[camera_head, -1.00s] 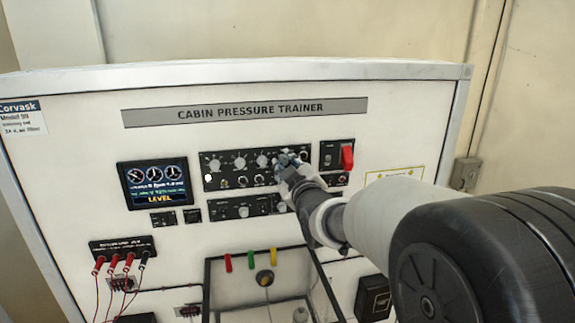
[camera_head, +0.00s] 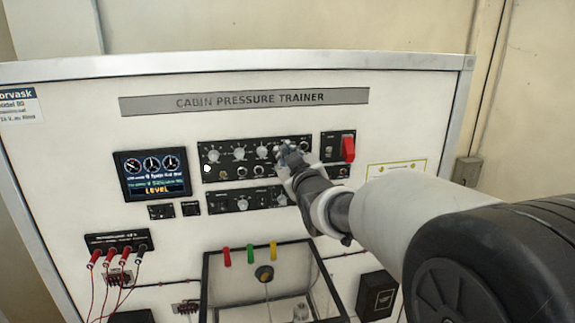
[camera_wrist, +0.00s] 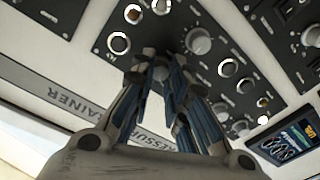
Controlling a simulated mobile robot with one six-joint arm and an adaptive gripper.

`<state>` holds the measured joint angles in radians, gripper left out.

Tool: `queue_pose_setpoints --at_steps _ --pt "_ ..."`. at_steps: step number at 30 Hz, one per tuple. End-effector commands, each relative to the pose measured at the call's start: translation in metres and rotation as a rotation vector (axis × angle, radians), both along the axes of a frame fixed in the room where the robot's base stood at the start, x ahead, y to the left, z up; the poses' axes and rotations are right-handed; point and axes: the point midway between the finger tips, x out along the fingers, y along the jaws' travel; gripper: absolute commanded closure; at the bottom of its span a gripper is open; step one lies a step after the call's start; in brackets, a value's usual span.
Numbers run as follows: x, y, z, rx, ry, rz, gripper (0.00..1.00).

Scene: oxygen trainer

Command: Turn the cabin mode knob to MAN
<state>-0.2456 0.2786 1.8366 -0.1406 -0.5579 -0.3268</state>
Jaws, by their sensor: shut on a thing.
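The cabin pressure trainer's upper black panel (camera_head: 222,172) carries a row of grey knobs and small round fittings. My gripper (camera_head: 288,154) is at the right end of this panel, its fingers closed against a knob there. In the wrist view the fingers of my gripper (camera_wrist: 163,68) meet at the panel face and hide most of the knob between them. A neighbouring grey knob (camera_wrist: 198,41) shows free beside the fingers. The knob labels are too small to read, so I cannot tell which mode the held knob points to.
A red switch guard (camera_head: 348,149) is just right of my gripper. A lower black panel (camera_head: 228,203) with knobs is below. A display (camera_head: 152,177) reading LEVEL is at the left. Red and black leads (camera_head: 108,256) plug in at lower left. An open bin (camera_head: 212,290) is below.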

Motion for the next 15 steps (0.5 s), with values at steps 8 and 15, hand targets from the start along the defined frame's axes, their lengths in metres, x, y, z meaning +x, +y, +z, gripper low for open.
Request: queue_pose_setpoints --at_steps 8,15 --pt "-0.0002 0.0003 -0.0039 0.247 0.067 0.001 1.00" --pt "-0.0002 0.0003 -0.0029 0.468 0.131 0.001 1.00"
